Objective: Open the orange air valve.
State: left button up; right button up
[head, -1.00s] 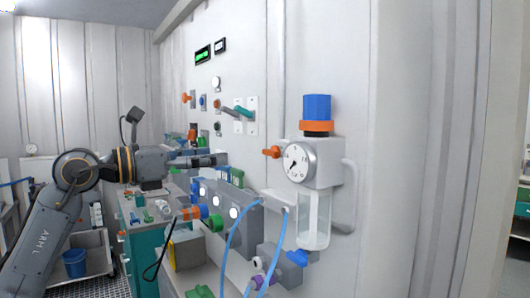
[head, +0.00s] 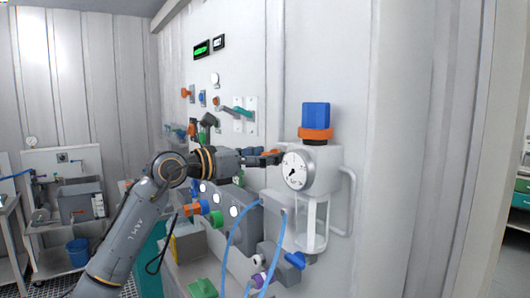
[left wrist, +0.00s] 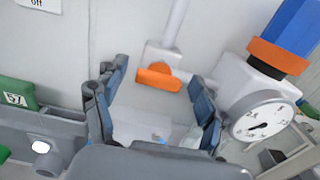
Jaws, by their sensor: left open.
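The orange air valve handle (left wrist: 158,76) is on a white pipe fitting on the wall, to the left of the white pressure gauge (left wrist: 262,121) in the left wrist view. In the head view the handle (head: 268,152) is mostly hidden by my left gripper (head: 264,159). The left gripper (left wrist: 157,82) is open and empty. Its two fingers stand on either side of the handle in the left wrist view, and the handle appears between the tips. I cannot tell whether either finger touches it. My right gripper is not in view.
The regulator with a blue knob (head: 316,113) and clear bowl (head: 312,222) stands close to the right of the gripper. Blue hoses (head: 233,245) hang below. A grey wall unit (left wrist: 45,135) with a green tag is at the left.

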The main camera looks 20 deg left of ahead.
pick_arm(q)
jog(key=c, duration=1.2)
jog(key=shift+o, duration=0.2)
jog(key=shift+n, duration=0.3)
jog(key=n+p, duration=0.1)
jog(key=n, duration=0.3)
jog(key=n+p, duration=0.2)
jog(key=n, duration=0.2)
jog(key=shift+a+r, duration=0.15)
jog(key=shift+a, duration=0.05)
jog(key=shift+w+f+n+p, duration=0.1)
jog(key=shift+n+p, duration=1.3)
jog(key=shift+n, duration=0.45)
jog(key=shift+f+n+p, duration=0.1)
jog(key=shift+n+p, duration=1.25)
jog(key=shift+n, duration=0.5)
